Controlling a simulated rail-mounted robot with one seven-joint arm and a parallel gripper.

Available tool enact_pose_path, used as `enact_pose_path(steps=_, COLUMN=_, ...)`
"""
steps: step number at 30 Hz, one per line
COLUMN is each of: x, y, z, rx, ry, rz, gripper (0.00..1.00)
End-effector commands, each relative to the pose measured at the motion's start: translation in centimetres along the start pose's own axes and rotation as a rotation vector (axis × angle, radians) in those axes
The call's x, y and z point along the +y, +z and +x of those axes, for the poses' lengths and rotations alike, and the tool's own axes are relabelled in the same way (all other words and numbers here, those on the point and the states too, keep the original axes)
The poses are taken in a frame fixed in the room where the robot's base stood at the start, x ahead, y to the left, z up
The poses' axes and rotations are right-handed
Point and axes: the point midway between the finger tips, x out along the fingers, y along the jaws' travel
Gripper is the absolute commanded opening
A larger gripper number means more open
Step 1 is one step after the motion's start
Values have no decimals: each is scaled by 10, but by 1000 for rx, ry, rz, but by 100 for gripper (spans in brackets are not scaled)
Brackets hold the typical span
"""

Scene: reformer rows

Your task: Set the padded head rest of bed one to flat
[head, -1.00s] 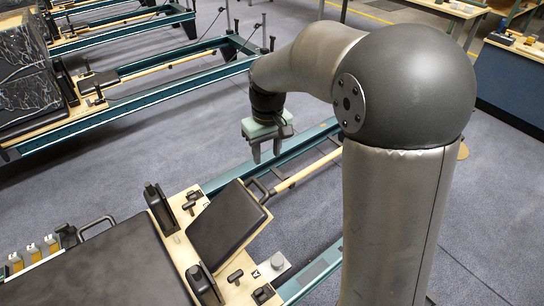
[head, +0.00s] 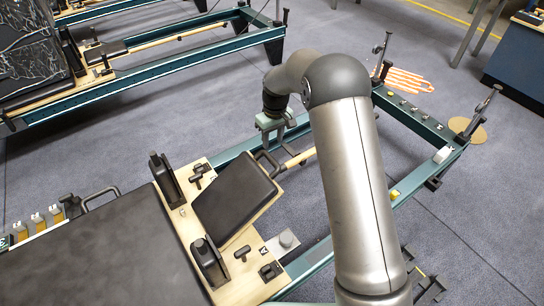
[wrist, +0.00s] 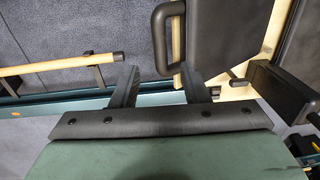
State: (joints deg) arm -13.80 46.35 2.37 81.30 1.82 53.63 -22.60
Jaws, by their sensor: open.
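The padded head rest (head: 235,198) of the nearest bed is a black rectangular pad above a pale wooden board (head: 195,228). It appears tilted against the board, but I cannot tell its exact angle. A black loop handle (head: 266,162) stands at its far edge. My gripper (head: 274,142) is open and empty, beyond the pad near this handle. In the wrist view the pad (wrist: 222,40) is at upper right and the handle (wrist: 158,40) lies ahead of the open fingers of my gripper (wrist: 158,80). I see no clear contact.
Black shoulder blocks (head: 209,262) (head: 164,178) flank the head rest, and small black knobs (head: 242,252) stand on the board. A wooden bar (head: 300,157) runs beyond the handle. The green frame rail (head: 310,262) runs along the bed. Another bed (head: 180,75) stands behind, across open floor.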

Motion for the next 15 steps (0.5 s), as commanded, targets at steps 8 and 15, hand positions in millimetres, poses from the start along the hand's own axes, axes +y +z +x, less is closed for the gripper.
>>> enact_pose_path(steps=8, x=-1, y=1, z=58, rx=-3, ry=-2, rz=0, gripper=41)
enact_pose_path(steps=15, x=-1, y=0, z=81, rx=0, ry=-1, rz=0, gripper=41)
